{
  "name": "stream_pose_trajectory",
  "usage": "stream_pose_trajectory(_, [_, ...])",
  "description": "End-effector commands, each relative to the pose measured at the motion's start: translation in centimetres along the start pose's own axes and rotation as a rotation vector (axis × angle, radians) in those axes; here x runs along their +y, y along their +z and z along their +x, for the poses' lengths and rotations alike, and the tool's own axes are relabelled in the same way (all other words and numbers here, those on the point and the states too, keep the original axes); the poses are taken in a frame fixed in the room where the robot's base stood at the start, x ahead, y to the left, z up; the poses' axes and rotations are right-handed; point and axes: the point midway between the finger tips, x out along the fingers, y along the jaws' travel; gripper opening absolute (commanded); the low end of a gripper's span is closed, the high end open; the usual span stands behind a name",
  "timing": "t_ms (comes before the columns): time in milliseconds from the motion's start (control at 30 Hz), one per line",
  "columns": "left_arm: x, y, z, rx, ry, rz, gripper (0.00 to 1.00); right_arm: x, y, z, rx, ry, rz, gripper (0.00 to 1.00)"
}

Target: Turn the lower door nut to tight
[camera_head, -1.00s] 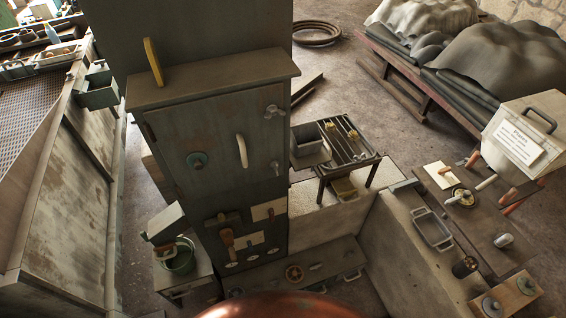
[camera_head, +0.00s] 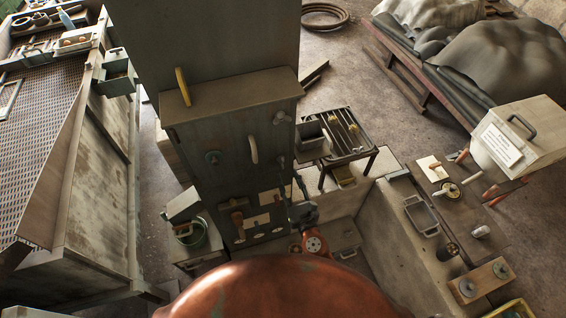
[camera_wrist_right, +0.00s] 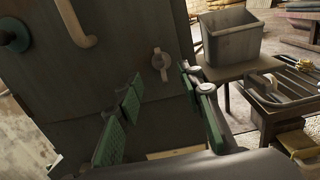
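The lower door nut (camera_wrist_right: 160,65) is a pale wing-shaped piece on the grey cabinet door, to the right of and below the door handle (camera_wrist_right: 75,22), in the right wrist view. In the head view the right gripper (camera_head: 289,177) is in front of the door's lower right side. The upper door nut (camera_head: 282,117) shows above. My left gripper is not in view.
A teal round knob (camera_head: 213,157) is left of the door handle. A tool panel (camera_head: 257,219) is below the door. A rack table (camera_head: 350,136) with a grey bin (camera_wrist_right: 230,35) stands close to the right of the cabinet.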

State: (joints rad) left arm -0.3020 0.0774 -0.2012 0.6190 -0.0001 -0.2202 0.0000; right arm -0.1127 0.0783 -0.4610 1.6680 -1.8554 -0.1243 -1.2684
Motion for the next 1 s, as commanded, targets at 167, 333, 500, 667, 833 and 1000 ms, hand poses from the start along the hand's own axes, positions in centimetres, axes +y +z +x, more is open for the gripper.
stream_pose_trajectory(167, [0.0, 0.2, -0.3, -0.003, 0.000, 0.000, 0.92, -0.1, 0.0, 3.0, 0.000, -0.001, 0.002, 0.35])
stream_pose_trajectory(333, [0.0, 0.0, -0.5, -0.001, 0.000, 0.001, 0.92, -0.1, -0.1, 5.3, 0.002, -0.001, 0.004, 0.35])
stream_pose_trajectory(500, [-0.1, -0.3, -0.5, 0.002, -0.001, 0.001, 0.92, -0.1, -0.2, 6.4, 0.003, -0.002, 0.006, 0.35])
stream_pose_trajectory(667, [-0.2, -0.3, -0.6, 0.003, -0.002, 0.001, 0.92, -0.1, -0.2, 6.6, 0.003, -0.002, 0.007, 0.35])
stream_pose_trajectory(833, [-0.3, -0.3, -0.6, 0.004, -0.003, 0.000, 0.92, -0.1, -0.2, 6.6, 0.003, -0.002, 0.007, 0.31])
stream_pose_trajectory(1000, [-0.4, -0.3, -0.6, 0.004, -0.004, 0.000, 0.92, -0.1, -0.2, 6.6, 0.003, -0.002, 0.007, 0.19])
